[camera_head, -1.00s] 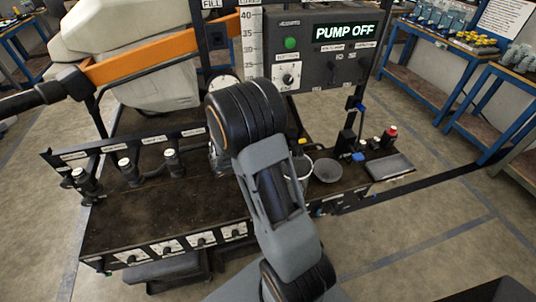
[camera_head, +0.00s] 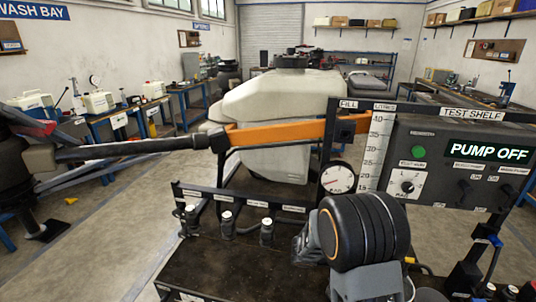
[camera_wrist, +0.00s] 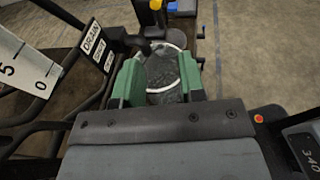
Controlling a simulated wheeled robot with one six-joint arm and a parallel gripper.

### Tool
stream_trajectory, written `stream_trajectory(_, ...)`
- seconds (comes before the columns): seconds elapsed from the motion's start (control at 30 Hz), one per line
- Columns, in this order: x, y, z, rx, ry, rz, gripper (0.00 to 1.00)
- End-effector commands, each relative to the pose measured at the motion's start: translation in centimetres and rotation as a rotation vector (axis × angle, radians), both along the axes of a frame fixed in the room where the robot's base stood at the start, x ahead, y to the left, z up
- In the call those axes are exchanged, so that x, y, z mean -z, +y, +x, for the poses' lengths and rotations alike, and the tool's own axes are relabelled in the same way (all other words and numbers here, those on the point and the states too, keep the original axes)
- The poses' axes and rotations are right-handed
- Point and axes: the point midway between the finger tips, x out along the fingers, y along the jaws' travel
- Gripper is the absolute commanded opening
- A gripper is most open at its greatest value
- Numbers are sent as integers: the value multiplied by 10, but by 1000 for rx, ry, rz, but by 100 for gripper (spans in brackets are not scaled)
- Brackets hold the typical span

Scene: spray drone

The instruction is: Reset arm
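My arm (camera_head: 365,232) rises at the lower middle of the head view, a black ribbed joint with grey links, in front of the dark bench. My gripper (camera_wrist: 158,75) shows in the wrist view with two green fingers set apart. The fingers are not clearly visible in the head view.
The panel reading PUMP OFF (camera_head: 488,152) stands to the right of my arm. A pressure gauge (camera_head: 338,178) and a level scale (camera_head: 376,150) stand just behind it. Small black valves (camera_head: 227,224) line the bench at left. An orange boom (camera_head: 275,133) crosses behind.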

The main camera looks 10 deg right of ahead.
Motion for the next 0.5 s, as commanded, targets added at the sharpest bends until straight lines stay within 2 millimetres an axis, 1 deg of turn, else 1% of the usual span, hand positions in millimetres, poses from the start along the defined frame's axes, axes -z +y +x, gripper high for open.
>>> stream_trajectory(0.07,8,2,-2,23,-60,34,37)
stream_trajectory(0.17,30,12,-21,132,-141,136,37)
stream_trajectory(0.2,36,19,-30,194,-193,187,37)
stream_trajectory(0.27,40,33,-43,301,-302,272,37)
stream_trajectory(0.3,40,45,-51,379,-390,334,37)
stream_trajectory(0.37,38,65,-60,503,-536,433,37)
stream_trajectory(0.4,33,80,-64,587,-638,502,37)
stream_trajectory(0.5,19,116,-69,775,-873,667,37)
